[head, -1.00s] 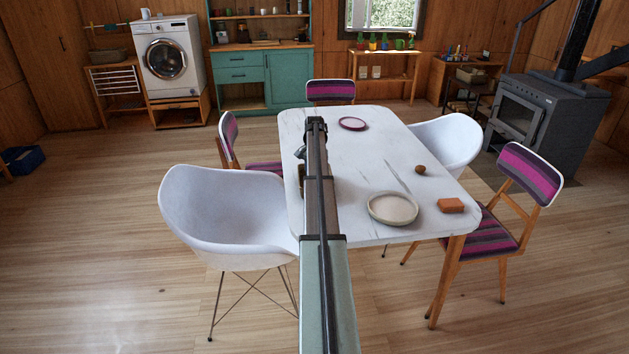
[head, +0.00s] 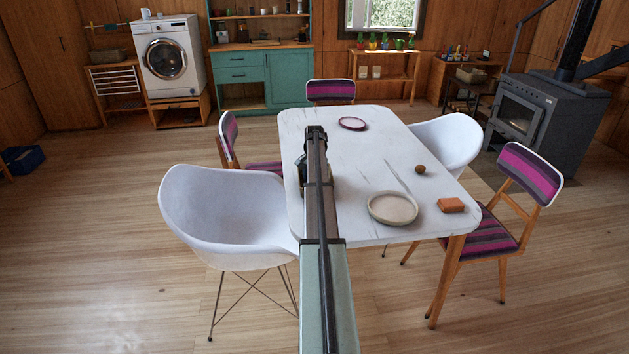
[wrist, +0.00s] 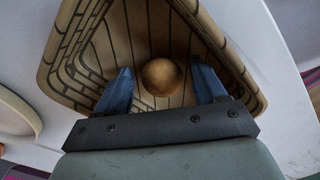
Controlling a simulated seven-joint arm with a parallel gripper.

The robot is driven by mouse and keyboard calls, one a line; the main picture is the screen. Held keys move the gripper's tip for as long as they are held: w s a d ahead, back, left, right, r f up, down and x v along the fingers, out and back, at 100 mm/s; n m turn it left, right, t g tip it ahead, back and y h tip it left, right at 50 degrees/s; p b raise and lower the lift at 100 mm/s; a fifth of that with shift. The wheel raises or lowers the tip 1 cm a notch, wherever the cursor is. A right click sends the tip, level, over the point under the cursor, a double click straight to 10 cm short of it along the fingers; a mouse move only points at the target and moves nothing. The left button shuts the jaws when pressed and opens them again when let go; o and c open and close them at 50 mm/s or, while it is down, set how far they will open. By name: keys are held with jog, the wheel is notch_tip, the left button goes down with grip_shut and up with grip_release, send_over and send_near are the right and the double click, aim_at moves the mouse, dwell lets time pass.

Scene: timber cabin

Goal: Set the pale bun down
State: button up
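The pale bun (wrist: 162,77) shows in the wrist view as a round, light-brown ball inside a tan slatted basket (wrist: 232,75). My gripper (wrist: 162,87) is open, with one blue finger on each side of the bun. A narrow gap shows between each finger and the bun. I cannot tell whether the bun rests on the basket floor. In the head view my arm hides the bun, the fingers and most of the basket.
The white table (head: 350,165) carries a cream plate (head: 393,207), an orange-brown block (head: 451,205), a small brown round item (head: 420,169) and a purple-rimmed plate (head: 352,123). Several chairs surround it, including a white one (head: 225,215) close on the left.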

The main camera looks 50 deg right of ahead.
notch_tip(320, 180, up, 12)
jog(key=shift+r, duration=0.2)
dwell(0.7)
